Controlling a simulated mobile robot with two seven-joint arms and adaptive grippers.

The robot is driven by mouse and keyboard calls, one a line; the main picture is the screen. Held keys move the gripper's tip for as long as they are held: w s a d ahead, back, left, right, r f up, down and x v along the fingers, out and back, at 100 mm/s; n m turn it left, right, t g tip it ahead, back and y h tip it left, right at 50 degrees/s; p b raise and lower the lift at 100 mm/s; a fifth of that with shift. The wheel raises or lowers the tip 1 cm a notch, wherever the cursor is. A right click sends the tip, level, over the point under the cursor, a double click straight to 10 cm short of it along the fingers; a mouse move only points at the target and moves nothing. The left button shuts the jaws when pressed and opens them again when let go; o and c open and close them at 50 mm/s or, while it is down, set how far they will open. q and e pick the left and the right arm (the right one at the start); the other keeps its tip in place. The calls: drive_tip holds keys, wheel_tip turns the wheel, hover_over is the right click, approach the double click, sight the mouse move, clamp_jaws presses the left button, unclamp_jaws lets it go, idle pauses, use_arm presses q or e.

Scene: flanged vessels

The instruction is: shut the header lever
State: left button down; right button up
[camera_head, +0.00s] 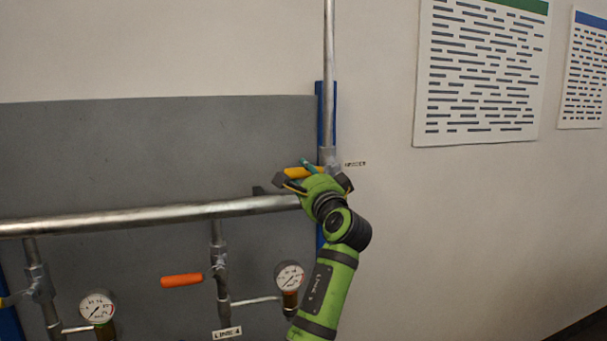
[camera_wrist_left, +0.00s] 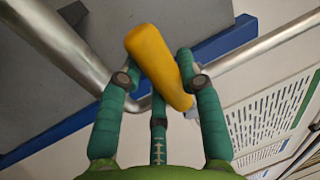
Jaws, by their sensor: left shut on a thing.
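The header lever has a yellow-orange handle (camera_head: 300,173) at the valve (camera_head: 328,158) on the vertical pipe. In the head view the handle points left, roughly level and across that pipe. My left gripper (camera_head: 306,168) is shut on the handle, its teal fingers around it. In the left wrist view the yellow handle (camera_wrist_left: 156,62) runs slantwise between the fingers of my left gripper (camera_wrist_left: 160,72), and its rounded end sticks out beyond them. The gripper hides part of the valve and the pipe junction below it. My right gripper is in neither view.
A thick horizontal pipe (camera_head: 150,216) crosses the grey panel (camera_head: 150,150). Below it are an orange lever (camera_head: 181,280), a gauge (camera_head: 290,276) and another gauge (camera_head: 97,306). A blue upright (camera_head: 326,105) stands behind the vertical pipe. The wall to the right holds posters (camera_head: 480,75).

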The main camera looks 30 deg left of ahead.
use_arm(q)
drive_tip(key=shift+r, duration=0.25)
drive_tip(key=c, duration=0.8)
unclamp_jaws()
drive_tip(key=shift+f, duration=0.1)
drive_tip(key=v, duration=1.2)
drive_tip(key=shift+f, duration=0.1)
